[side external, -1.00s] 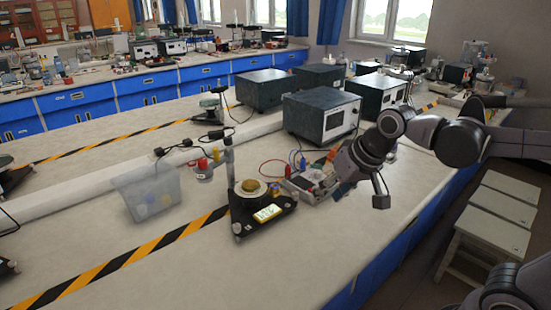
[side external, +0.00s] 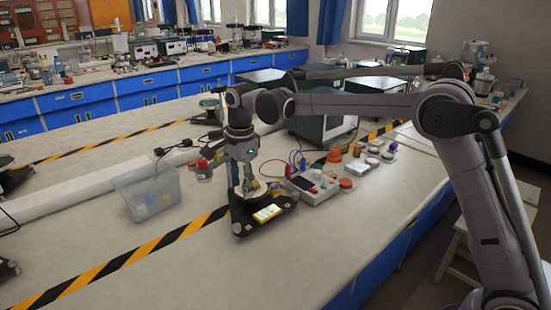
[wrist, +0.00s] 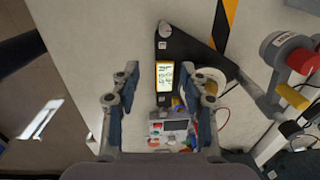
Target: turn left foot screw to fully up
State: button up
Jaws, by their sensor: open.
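The black three-cornered base (side external: 243,228) stands on the bench beside the striped tape, with a small lit yellow-framed display on it. In the wrist view the base (wrist: 196,49) has a pale round foot screw (wrist: 165,28) at its top corner. Another small round knob (wrist: 161,101) shows below the display (wrist: 165,76); the remaining corner is hard to make out. I cannot tell which screw is the left one.
A clear plastic bin (side external: 147,190) stands left of the base. A white meter box (side external: 313,186) with leads and several small parts lie to the right. Grey instrument boxes stand behind. Bench in front of the base is clear.

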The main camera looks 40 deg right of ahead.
aim_at(237, 225)
jog(key=f, duration=0.4)
jog(key=w+a+f+m, duration=0.1)
jog(key=f, duration=0.4)
jog(key=w+f+m, duration=0.1)
jog(key=f, duration=0.3)
jog(key=shift+a+f+g, duration=0.2)
jog(key=shift+f+g, duration=0.05)
jog(key=shift+g, duration=0.05)
grip_shut()
